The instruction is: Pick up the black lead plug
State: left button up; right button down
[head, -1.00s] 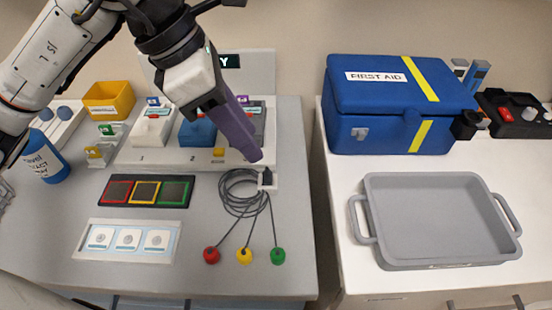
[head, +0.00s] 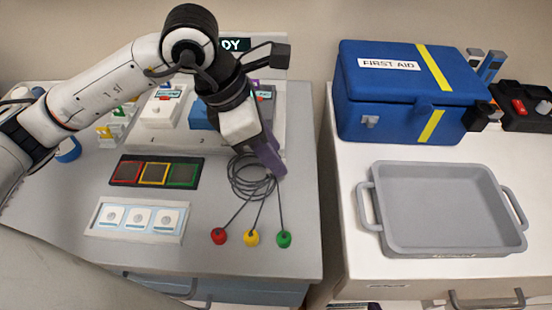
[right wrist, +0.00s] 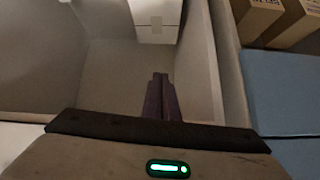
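A coiled dark cable (head: 248,178) lies on the grey bench, with leads running to a red end (head: 219,236), a yellow end (head: 252,238) and a green end (head: 284,239). My left gripper (head: 277,170) points down at the top right of the coil, and its purple fingers cover the place where the black plug sat. The plug is hidden, and I cannot tell whether the fingers touch it or how far apart they are. My right gripper (right wrist: 161,82) is not in the head view; in the right wrist view its purple fingers are together and empty.
A panel with red, yellow and green squares (head: 154,172) and a white three-button strip (head: 137,219) lie left of the coil. A gap separates this bench from the right counter, which holds a blue first aid box (head: 405,110) and a grey tray (head: 440,248).

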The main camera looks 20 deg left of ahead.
pick_arm(q)
grip_shut()
